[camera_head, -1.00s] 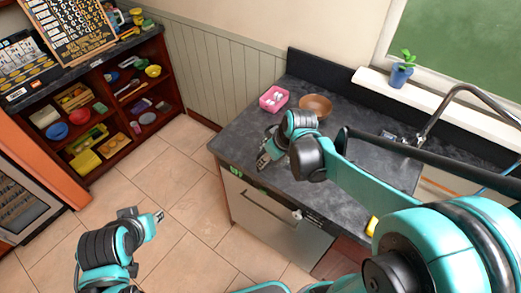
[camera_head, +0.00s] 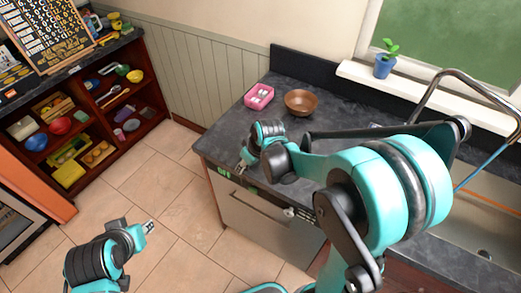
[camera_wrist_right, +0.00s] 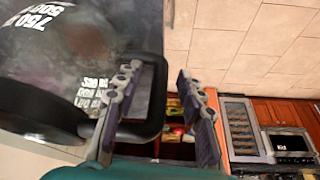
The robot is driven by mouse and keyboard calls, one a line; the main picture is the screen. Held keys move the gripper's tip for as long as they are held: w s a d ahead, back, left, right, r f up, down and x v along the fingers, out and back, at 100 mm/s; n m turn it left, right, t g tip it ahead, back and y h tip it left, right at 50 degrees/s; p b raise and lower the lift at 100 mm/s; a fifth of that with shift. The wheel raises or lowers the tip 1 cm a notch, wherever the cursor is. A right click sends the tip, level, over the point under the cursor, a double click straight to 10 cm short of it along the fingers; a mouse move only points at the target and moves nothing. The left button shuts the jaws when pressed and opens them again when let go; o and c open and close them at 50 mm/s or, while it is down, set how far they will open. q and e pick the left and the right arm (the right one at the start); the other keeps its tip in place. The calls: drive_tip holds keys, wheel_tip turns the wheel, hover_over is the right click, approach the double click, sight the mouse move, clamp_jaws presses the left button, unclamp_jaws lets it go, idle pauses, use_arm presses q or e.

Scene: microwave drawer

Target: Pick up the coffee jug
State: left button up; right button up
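The coffee jug (camera_wrist_right: 25,55) fills the left of the right wrist view, close up. It is dark see-through glass with white volume marks and a black handle (camera_wrist_right: 157,85). My right gripper (camera_wrist_right: 202,150) is open in that view, its two fingers apart with the handle's outer bar between them; contact cannot be told. In the head view my right gripper (camera_head: 243,160) is low at the counter's left front edge, and I cannot make out the jug there. My left gripper (camera_head: 149,227) hangs over the floor, away from the counter; its finger opening is unclear.
A pink box (camera_head: 259,97) and a brown bowl (camera_head: 301,103) stand at the back of the dark counter (camera_head: 222,143). A microwave drawer (camera_head: 262,224) sits below the front edge. A sink (camera_head: 484,215) and faucet are right. The floor at left is clear.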

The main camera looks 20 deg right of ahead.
clamp_jaws()
